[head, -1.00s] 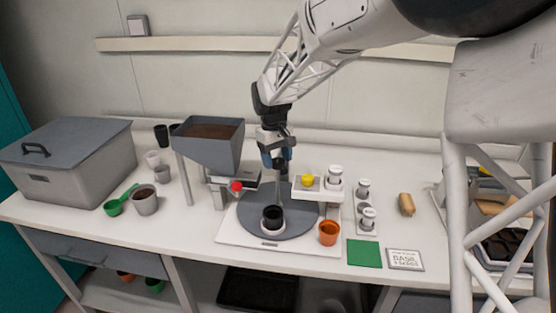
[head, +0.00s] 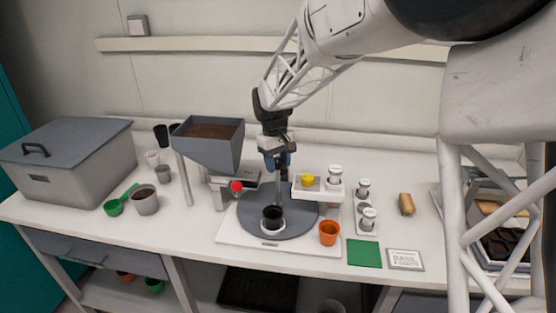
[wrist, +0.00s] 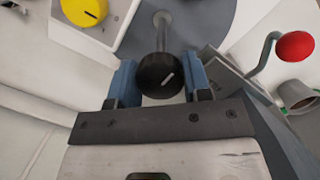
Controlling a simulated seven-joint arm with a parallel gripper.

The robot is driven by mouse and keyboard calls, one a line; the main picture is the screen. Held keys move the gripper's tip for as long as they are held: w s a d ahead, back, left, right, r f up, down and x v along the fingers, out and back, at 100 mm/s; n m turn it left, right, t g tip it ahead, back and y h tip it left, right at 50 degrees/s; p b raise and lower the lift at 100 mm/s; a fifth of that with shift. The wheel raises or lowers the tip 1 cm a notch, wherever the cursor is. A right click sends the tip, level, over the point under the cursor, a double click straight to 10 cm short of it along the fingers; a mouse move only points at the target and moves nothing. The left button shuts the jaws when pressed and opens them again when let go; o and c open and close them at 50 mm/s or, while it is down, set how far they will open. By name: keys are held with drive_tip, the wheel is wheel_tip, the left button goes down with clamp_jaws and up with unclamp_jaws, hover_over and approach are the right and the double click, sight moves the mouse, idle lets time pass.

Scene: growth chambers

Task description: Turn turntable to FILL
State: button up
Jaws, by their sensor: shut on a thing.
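The turntable is a grey round disc (head: 303,219) on a white base plate in the head view; part of it also shows in the wrist view (wrist: 208,22). A black pot (head: 272,217) stands upright at its front edge. A thin grey post rises from the disc's back part and ends in a black ball knob (wrist: 160,78). My gripper (head: 280,163) is above the disc's back part. In the wrist view its blue jaws (wrist: 160,82) are shut on the knob, one on each side. I cannot read a FILL mark.
A grey hopper (head: 208,143) with brown soil stands left of the turntable, with a red-tipped lever (head: 237,187). A white stand with a yellow knob (head: 307,181) is at the right. An orange pot (head: 328,233) stands at the front right. A green mat (head: 363,252) lies beside it.

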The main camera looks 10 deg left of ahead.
drive_tip(key=m, duration=0.4)
drive_tip(key=shift+m+y, duration=0.3)
drive_tip(key=shift+m, duration=0.7)
drive_tip(key=m, duration=0.3)
drive_tip(key=shift+y, duration=0.3)
drive_tip(key=shift+a+m+y, duration=0.1)
drive_tip(key=shift+m+y, duration=0.2)
drive_tip(key=shift+m, duration=1.2)
